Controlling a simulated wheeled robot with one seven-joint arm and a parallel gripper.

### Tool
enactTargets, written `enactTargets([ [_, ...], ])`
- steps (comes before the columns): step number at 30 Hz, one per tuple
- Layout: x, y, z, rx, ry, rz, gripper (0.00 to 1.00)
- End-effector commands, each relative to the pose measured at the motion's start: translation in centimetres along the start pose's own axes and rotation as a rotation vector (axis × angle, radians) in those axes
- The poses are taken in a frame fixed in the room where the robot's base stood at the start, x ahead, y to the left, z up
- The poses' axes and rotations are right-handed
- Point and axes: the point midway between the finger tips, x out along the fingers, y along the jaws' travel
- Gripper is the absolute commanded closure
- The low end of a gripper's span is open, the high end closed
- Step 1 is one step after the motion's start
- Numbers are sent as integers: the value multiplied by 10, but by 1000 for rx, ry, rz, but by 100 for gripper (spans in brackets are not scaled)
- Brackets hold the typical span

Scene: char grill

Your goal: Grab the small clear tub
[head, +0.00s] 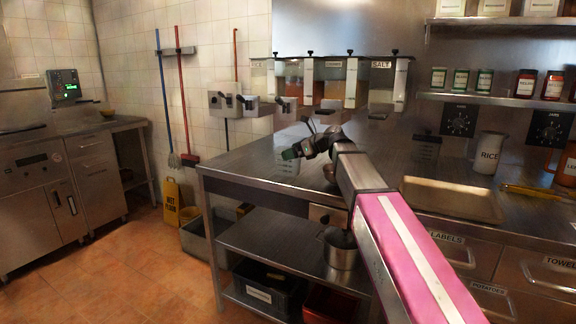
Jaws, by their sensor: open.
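A small clear tub (286,168) appears to stand on the steel counter near its left end; it is faint against the metal. The gripper is open and holds nothing that I can see. The gap between its fingers is too small to make out, and I cannot tell whether they touch the tub.
The steel counter (245,160) is mostly clear at its left end. A shallow tray (450,200), a RICE jug (489,152) and a yellow-handled tool (535,192) are at the right. Dispensers (333,82) hang above the back. A metal pot (341,252) stands on the lower shelf.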

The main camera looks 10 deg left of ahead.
Motion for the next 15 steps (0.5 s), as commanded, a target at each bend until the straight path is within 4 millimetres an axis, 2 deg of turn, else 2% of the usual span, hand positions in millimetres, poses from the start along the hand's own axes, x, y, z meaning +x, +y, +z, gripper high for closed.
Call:
enactTargets([
  [7,4,0,0,0,0,-1,0],
  [8,4,0,0,0,0,-1,3],
  [13,4,0,0,0,0,-1,59],
  [14,4,0,0,0,0,-1,68],
  [15,4,0,0,0,-1,-1,68],
])
